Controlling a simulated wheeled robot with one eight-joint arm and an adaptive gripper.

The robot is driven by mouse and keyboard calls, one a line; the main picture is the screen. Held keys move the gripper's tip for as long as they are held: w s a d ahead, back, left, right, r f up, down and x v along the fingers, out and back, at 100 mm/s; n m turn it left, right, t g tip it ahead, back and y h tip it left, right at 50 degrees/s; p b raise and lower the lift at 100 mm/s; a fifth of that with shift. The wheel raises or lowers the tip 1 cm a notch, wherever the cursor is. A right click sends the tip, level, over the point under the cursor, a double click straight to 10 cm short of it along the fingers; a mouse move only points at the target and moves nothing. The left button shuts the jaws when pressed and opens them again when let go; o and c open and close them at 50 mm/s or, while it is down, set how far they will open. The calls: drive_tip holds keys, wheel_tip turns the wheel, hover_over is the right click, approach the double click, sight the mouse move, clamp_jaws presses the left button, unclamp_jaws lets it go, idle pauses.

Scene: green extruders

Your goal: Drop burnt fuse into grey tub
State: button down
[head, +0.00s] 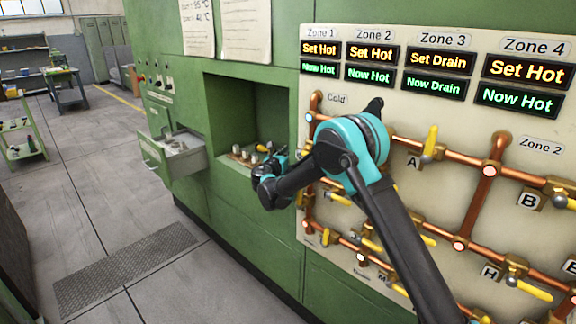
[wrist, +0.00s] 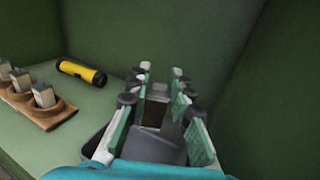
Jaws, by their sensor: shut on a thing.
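My gripper (wrist: 158,92) is inside the green recess in the wrist view, its pale green-padded fingers closed around a small brownish, dark piece, the burnt fuse (wrist: 156,112). The fingers and the palm hide much of it. In the head view my gripper (head: 268,180) is at the recess's front opening, and the fuse cannot be made out there. A dark grey rim (wrist: 94,152), perhaps the grey tub, shows just left of and below the gripper in the wrist view; the rest of it is hidden.
A wooden block with several pale fuses (wrist: 43,95) stands left on the recess floor. A yellow and black cylinder (wrist: 82,72) lies behind it. In the head view, an open drawer (head: 186,160) juts out left of the recess. Copper pipes with yellow valve handles (head: 430,142) are on the right.

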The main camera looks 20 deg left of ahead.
drive_tip(key=shift+a+f, duration=0.3)
drive_tip(key=shift+f, duration=2.55)
drive_tip(key=shift+d+f, duration=0.3)
drive_tip(key=shift+f, duration=0.1)
drive_tip(key=shift+f, duration=0.35)
drive_tip(key=shift+f, duration=0.2)
drive_tip(key=c, duration=1.4)
unclamp_jaws()
drive_tip(key=shift+o, duration=0.2)
